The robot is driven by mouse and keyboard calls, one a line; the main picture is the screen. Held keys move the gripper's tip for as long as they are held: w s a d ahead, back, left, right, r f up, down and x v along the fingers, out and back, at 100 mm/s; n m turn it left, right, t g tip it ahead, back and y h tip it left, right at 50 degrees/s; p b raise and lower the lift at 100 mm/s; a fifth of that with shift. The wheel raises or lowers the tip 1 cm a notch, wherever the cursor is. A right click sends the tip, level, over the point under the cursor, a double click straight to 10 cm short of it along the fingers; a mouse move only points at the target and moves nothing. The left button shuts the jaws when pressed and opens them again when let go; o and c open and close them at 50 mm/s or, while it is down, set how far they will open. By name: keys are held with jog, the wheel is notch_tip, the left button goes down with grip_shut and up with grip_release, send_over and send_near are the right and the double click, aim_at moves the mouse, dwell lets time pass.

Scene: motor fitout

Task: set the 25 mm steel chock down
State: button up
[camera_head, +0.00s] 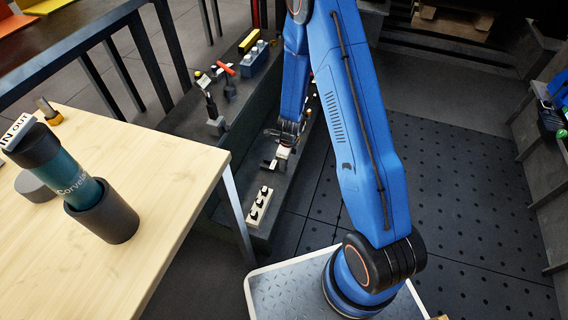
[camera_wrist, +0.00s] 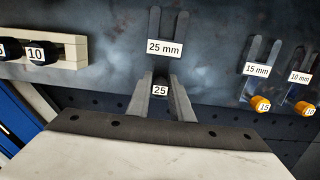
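The 25 mm chock (camera_wrist: 164,49) is a dark forked plate with a white "25 mm" label, and a "25" tag shows at its near end. In the wrist view its near end sits between the two fingers of my gripper (camera_wrist: 160,92), which are closed in on it. Its prongs point away from me over a dark, mottled surface. I cannot tell whether it touches that surface. In the head view my gripper (camera_head: 287,143) is low over the dark bench (camera_head: 240,150), and the chock is small and partly hidden there.
Forked pieces marked 15 mm (camera_wrist: 256,70) and 10 mm (camera_wrist: 300,76), with yellow ends, lie to the right. A cream rack (camera_wrist: 70,50) with black knobs is at left; it also shows in the head view (camera_head: 259,207). A wooden table (camera_head: 150,190) stands left of the bench.

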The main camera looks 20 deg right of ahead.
jog(key=o, duration=0.4)
jog(key=shift+c, duration=0.2)
jog(key=s+d+r+n+t, duration=0.1)
jog(key=s+r+n, duration=0.3)
jog(key=r, duration=0.8)
jog(key=s+d+r+n, duration=0.1)
jog(key=s+r+n, duration=0.3)
jog(key=r, duration=0.9)
jog(key=s+d+r+n+t, duration=0.1)
jog(key=s+r+n, duration=0.3)
jog(key=r, duration=0.8)
jog(key=s+d+r+n, duration=0.1)
jog(key=s+r+n, duration=0.3)
jog(key=s, duration=0.3)
jog(key=s+d+r+n+t, duration=0.1)
jog(key=s+r+n, duration=0.2)
jog(key=s, duration=0.4)
jog(key=s+d+r+n+t+h, duration=0.1)
jog(key=s+r+n, duration=0.3)
jog(key=s+n, duration=0.2)
jog(key=shift+s+d+r, duration=0.2)
jog(key=shift+s+r, duration=0.1)
jog(key=shift+s, duration=0.2)
